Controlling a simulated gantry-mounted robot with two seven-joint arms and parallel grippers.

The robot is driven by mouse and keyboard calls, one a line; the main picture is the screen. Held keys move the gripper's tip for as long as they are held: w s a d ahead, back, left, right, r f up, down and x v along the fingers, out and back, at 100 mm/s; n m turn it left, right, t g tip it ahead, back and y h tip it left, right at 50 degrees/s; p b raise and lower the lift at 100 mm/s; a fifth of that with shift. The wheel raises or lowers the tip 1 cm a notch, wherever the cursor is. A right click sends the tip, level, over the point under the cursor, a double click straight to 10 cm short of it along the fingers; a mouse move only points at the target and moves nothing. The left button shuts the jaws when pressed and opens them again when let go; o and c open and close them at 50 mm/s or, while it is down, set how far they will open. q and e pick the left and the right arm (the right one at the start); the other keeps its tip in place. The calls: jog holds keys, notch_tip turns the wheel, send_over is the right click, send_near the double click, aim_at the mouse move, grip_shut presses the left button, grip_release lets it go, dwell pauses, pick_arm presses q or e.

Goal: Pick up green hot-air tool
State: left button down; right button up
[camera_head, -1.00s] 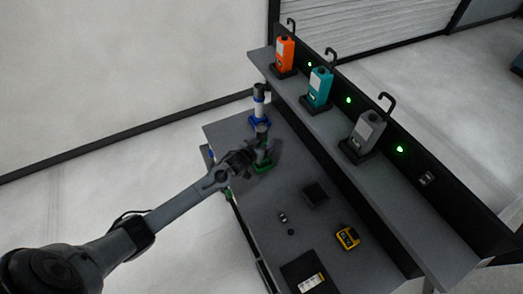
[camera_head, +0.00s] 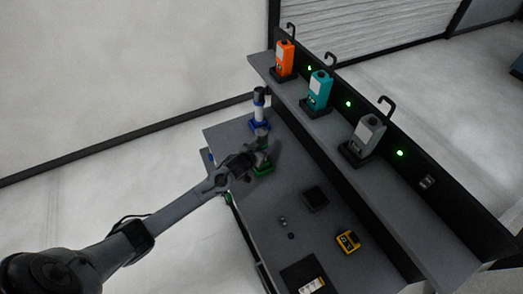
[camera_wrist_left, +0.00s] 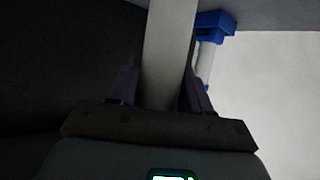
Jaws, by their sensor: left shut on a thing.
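The green hot-air tool (camera_head: 263,160) stands in its green base on the left part of the grey workbench, partly hidden by my arm. My left gripper (camera_head: 257,152) is at its body. In the left wrist view, my left gripper (camera_wrist_left: 160,88) has its two dark fingers on either side of a pale grey cylinder, the tool's body (camera_wrist_left: 168,45), and is shut on it. The tool looks upright. My right gripper is not in view.
A white tool with a blue base (camera_head: 259,110) stands just behind, close to the gripper. A shelf (camera_head: 405,205) holds orange (camera_head: 285,55), teal (camera_head: 319,88) and grey (camera_head: 367,132) devices. A black tray (camera_head: 314,196) and yellow device (camera_head: 348,240) lie on the bench.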

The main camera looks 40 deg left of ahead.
pick_arm(q)
jog(key=shift+w+r, duration=0.1)
jog(key=shift+r, duration=0.2)
jog(key=shift+r, duration=0.55)
jog(key=r, duration=0.3)
jog(key=shift+d, duration=0.35)
jog(key=s+d+r+b, duration=0.1)
jog(key=s+d+r, duration=0.1)
jog(key=d+r, duration=0.6)
jog(key=p, duration=0.9)
send_near(260, 143)
jog(key=shift+s+d+r, duration=0.55)
jog(key=shift+s+d, duration=0.7)
jog(key=shift+s, duration=1.45)
